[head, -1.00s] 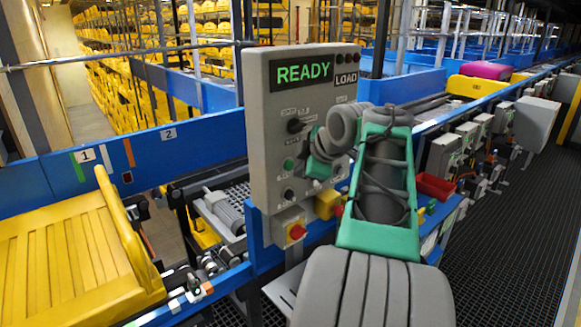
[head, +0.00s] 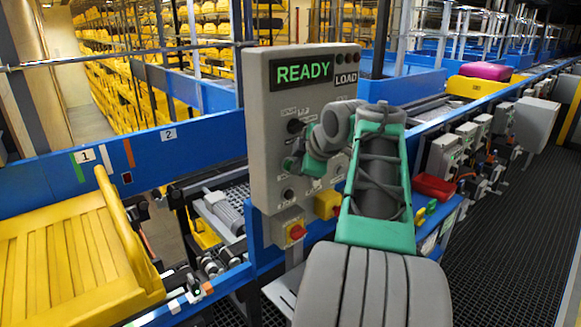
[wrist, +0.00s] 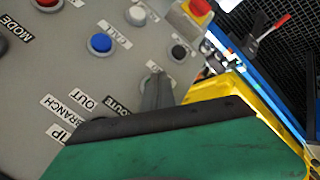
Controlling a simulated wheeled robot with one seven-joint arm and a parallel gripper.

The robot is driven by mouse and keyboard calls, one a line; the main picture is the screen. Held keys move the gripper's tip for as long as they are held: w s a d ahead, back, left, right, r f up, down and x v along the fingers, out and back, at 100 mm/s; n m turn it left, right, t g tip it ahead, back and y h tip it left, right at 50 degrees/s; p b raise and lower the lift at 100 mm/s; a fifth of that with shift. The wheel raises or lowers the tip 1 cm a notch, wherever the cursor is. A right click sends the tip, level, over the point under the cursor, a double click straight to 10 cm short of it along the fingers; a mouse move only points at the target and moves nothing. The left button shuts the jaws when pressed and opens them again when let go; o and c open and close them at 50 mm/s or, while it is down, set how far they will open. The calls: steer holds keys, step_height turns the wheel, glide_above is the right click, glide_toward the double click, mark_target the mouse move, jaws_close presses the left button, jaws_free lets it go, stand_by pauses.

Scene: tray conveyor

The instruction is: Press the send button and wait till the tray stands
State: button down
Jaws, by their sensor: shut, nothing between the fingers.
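The grey control panel (head: 272,120) stands upright at the centre of the head view. Its display (head: 304,73) reads READY, with a LOAD label beside it. My gripper (head: 291,164) is shut and empty, its tip close to the panel's left button column. I cannot tell whether it touches a button. The green button there is largely or wholly hidden behind the tip. In the wrist view, a blue button (wrist: 101,43) and a white button (wrist: 136,15) show on the panel. A yellow slatted tray (head: 60,255) sits at the left by label 1.
A red-and-yellow emergency stop (head: 296,231) is below the panel. A yellow tray (head: 474,87) with a pink item (head: 487,71) stands on the conveyor at the back right. A red bin (head: 434,187) is right of my arm. The dark grated floor (head: 515,235) at right is clear.

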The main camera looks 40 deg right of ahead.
steer(key=shift+w, duration=0.25)
stand_by(0.5)
steer(key=shift+s, duration=0.9)
